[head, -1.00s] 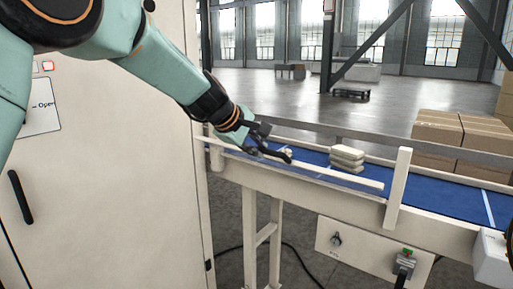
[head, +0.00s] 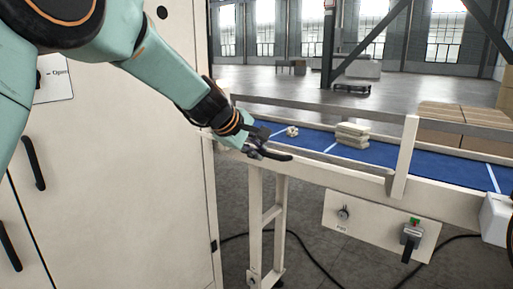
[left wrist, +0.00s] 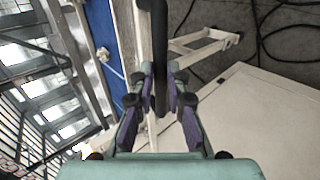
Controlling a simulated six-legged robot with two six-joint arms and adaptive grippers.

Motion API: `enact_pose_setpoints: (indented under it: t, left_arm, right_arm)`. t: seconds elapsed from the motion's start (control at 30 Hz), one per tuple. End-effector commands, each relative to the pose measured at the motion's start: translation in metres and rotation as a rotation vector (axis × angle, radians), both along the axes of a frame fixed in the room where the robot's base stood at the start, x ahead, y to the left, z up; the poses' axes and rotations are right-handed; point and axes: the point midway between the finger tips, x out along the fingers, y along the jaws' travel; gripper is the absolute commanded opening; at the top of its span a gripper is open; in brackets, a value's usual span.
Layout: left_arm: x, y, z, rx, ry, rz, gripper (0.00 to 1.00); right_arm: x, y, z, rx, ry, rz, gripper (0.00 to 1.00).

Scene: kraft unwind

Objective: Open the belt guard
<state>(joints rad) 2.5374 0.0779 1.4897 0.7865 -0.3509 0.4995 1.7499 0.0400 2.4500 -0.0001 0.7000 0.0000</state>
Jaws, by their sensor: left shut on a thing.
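The belt guard is the long cream bar at the near side of the blue conveyor belt (head: 400,158). In the head view I cannot separate the bar clearly from the conveyor's cream side. My left gripper (head: 266,153) is at the near edge of the conveyor, close to the cabinet corner. It is shut on a black handle (left wrist: 160,62), which runs between its fingers in the left wrist view; its dark end sticks out right of the fingers in the head view. The handle's attachment to the guard is hidden. My right gripper is not in view.
A cream cabinet (head: 115,170) with black handles stands at the left. On the belt are a stack of pale packs (head: 352,133) and a small pale item (head: 292,131). A cream post (head: 405,158) rises at the near edge. A control panel (head: 375,225) hangs below.

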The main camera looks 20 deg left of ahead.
Motion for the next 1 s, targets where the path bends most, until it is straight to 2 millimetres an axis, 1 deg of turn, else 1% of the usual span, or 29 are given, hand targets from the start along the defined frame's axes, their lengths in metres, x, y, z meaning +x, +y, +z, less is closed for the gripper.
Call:
enact_pose_setpoints:
  t: [0.03, 0.2, 0.7, 0.73, 0.9, 1.0]
  left_arm:
    - [-0.0002, 0.0000, -0.0052, -0.001, 0.001, -0.001, 0.00]
    - [0.0006, -0.0003, -0.0109, -0.001, 0.000, -0.001, 0.00]
    - [0.0009, -0.0003, -0.0121, -0.001, 0.000, -0.001, 0.00]
    - [0.0007, -0.0003, -0.0121, -0.001, 0.000, -0.001, 0.16]
    - [0.0005, 0.0000, -0.0118, -0.001, -0.001, 0.001, 0.31]
    - [-0.0001, 0.0002, -0.0119, -0.001, -0.001, 0.001, 0.37]
  right_arm:
    - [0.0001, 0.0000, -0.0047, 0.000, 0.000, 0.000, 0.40]
    - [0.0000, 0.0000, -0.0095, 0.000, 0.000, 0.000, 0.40]
    - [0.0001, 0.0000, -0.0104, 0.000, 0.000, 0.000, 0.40]
    - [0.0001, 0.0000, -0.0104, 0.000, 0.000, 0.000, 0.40]
    - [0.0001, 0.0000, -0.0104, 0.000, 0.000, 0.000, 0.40]
    - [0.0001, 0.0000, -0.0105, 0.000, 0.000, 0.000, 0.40]
